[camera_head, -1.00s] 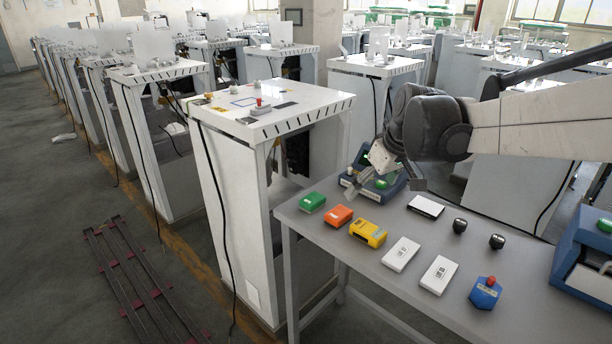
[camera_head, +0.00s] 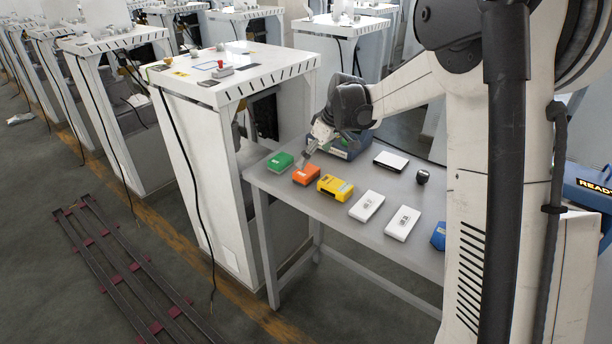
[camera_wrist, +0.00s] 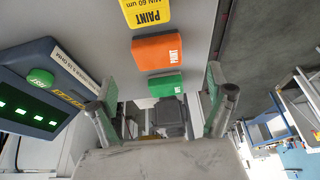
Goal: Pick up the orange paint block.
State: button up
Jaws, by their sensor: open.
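The orange paint block (camera_head: 306,176) lies flat on the grey table between a green block (camera_head: 280,163) and a yellow block (camera_head: 335,187). My gripper (camera_head: 305,158) hangs over the table just behind the orange block. In the wrist view my gripper (camera_wrist: 160,80) has its two fingers wide apart, with nothing between them. The orange block appears just ahead of the fingertips; the exact height gap is unclear.
A blue device with a green button (camera_wrist: 40,77) stands on the table beside the gripper. A white cabinet (camera_head: 215,170) stands left of the table.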

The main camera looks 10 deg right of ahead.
aim_at(306, 170)
jog(key=x, duration=0.9)
jog(key=shift+w+d, duration=0.1)
jog(key=shift+w, duration=0.05)
jog(key=c, duration=1.3)
jog(key=shift+r, duration=0.1)
jog(key=shift+r, duration=0.45)
jog(key=r, duration=0.3)
jog(key=shift+s+a+r, duration=0.25)
jog(key=shift+a+r, duration=0.1)
jog(key=shift+a, duration=0.05)
jog(key=s+a+r, duration=0.1)
jog(key=a+r, duration=0.1)
jog(key=a, duration=0.1)
jog(key=s+a+r, duration=0.2)
jog(key=a, duration=0.1)
jog(key=s+a+r, duration=0.2)
jog(key=a, duration=0.1)
jog(key=shift+a+r, duration=0.2)
